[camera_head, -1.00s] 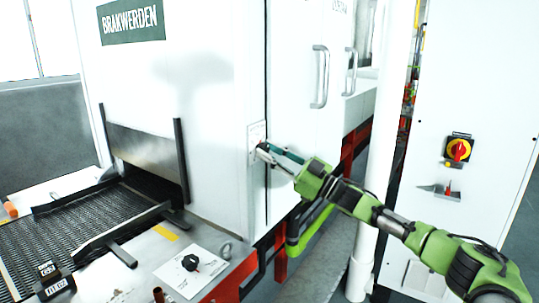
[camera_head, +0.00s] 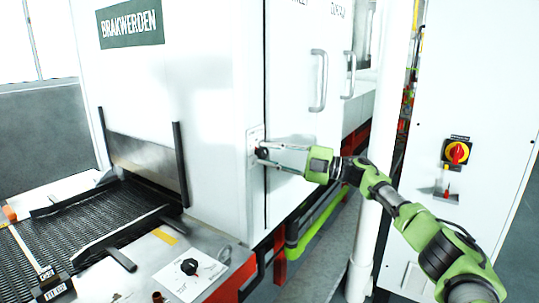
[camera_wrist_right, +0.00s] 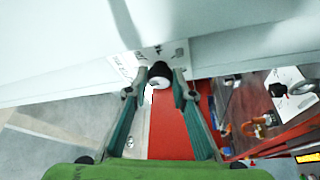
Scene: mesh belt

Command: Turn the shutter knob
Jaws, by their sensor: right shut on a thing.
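The shutter knob (camera_wrist_right: 160,70) is a small black knob with a pale ring, on a white label plate (camera_head: 255,138) at the machine's corner. My right gripper (camera_head: 264,155) reaches it from the right, with its fingers nearly level. In the right wrist view, the fingertips of my right gripper (camera_wrist_right: 160,80) stand on either side of the knob, shut on it. In the head view the fingertips partly hide the knob. The grey shutter (camera_head: 147,160) hangs over the belt opening at the left. My left gripper is out of view.
The mesh belt (camera_head: 80,230) runs out at lower left. A front panel bears another black knob (camera_head: 189,266). A white post (camera_head: 383,150) stands close behind my right arm. A cabinet with a red-yellow switch (camera_head: 456,152) is at the right. Door handles (camera_head: 318,80) project above the gripper.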

